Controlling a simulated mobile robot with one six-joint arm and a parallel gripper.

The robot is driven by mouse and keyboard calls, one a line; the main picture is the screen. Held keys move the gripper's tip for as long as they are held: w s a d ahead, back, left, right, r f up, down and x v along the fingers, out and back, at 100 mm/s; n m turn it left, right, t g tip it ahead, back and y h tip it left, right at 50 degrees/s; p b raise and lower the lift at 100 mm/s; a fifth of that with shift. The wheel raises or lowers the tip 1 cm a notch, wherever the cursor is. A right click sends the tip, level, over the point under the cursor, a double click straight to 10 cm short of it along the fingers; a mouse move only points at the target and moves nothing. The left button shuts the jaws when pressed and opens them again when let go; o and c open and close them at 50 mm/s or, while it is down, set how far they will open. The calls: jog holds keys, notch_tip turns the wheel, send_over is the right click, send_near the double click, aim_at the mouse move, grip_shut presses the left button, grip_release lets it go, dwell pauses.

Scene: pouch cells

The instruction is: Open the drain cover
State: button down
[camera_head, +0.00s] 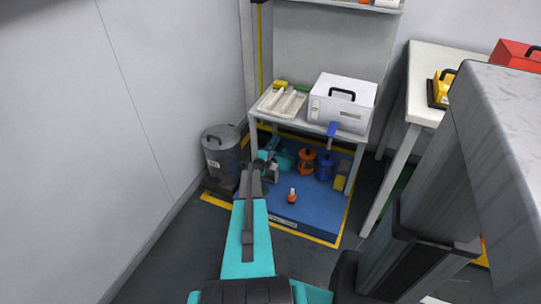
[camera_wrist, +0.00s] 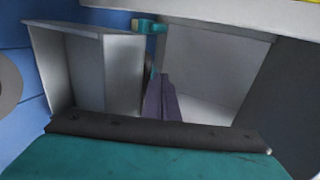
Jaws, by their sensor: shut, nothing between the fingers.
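My gripper (camera_head: 256,165) reaches to the back left of the blue platform, below the small table. In the wrist view my gripper (camera_wrist: 160,82) is shut and empty, its dark fingers pointing between grey panels. A grey box-like panel (camera_wrist: 122,72) stands left of the fingers, and a light grey recessed surface (camera_wrist: 205,70) lies to their right. I cannot tell for certain which of these is the drain cover. A small teal part (camera_wrist: 150,26) shows beyond the fingertips. In the head view my arm and gripper hide much of this spot.
A grey lidded drum (camera_head: 222,155) stands left of the blue platform (camera_head: 312,205). Orange (camera_head: 307,161) and blue (camera_head: 324,166) containers and a small orange-and-white bottle (camera_head: 292,197) are on the platform. The table above bears a white case (camera_head: 343,101) and trays (camera_head: 280,102).

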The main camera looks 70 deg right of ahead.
jog(key=shift+a+r, duration=0.1)
jog(key=shift+r, duration=0.05)
jog(key=a+r+p, duration=0.3)
jog(key=a+r, duration=0.5)
jog(key=r, duration=0.2)
jog(key=shift+w+a+r, duration=0.25)
jog(key=shift+a, duration=0.1)
dwell(0.4)
dwell(0.4)
